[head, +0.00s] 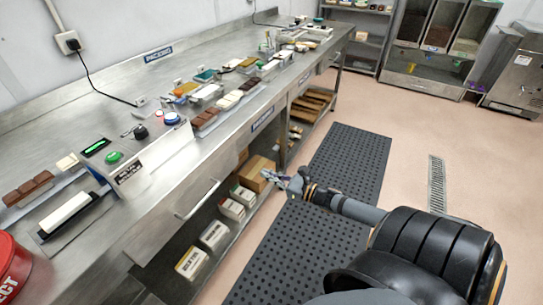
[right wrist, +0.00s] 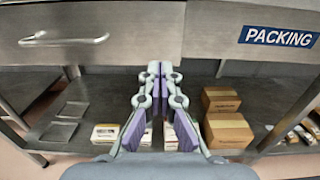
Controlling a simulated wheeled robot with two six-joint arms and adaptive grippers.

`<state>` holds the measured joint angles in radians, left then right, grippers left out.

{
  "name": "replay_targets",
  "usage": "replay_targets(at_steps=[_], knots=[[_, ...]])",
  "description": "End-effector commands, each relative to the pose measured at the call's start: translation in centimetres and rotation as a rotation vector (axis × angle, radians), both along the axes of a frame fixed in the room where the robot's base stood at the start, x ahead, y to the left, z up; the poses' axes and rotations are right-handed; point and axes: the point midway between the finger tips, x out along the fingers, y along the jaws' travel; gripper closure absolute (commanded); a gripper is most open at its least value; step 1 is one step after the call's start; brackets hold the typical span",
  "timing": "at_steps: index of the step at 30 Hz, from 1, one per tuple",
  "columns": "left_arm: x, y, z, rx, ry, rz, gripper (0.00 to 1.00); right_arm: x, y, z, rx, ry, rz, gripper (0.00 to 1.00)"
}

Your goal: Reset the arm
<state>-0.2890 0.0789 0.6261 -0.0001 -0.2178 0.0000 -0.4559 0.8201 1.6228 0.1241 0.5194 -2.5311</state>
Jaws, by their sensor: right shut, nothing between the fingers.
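My right gripper (head: 282,181) hangs in the open beside the steel bench (head: 195,170), above the dark floor mat, with its arm reaching in from the lower right in the head view. In the right wrist view the same gripper (right wrist: 160,72) points at the bench front, its two purple-padded fingers closed together at the tips with nothing between them. It is in front of the open lower shelf, just below the drawer fronts. My left gripper is not in the head view.
Cardboard boxes (right wrist: 228,132) and packs sit on the lower shelf. A drawer handle (right wrist: 64,40) juts out near the gripper. Bars, trays and a control box (head: 150,155) crowd the bench top. A red bin (head: 12,268) stands at left. The floor mat (head: 335,190) is clear.

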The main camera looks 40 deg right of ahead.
Motion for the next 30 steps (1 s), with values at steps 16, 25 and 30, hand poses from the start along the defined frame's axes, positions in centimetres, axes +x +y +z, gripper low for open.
replay_targets(at_steps=[16, 25, 30], knots=[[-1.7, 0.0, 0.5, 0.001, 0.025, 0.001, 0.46, -0.9, -0.8, -0.6, 0.028, 0.023, -0.018, 1.00], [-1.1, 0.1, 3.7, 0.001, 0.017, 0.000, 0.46, -7.8, -8.2, -17.4, 0.927, 0.554, -0.590, 1.00], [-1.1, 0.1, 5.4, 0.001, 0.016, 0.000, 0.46, -17.8, -6.3, -28.9, 1.591, 0.726, -1.099, 1.00]])
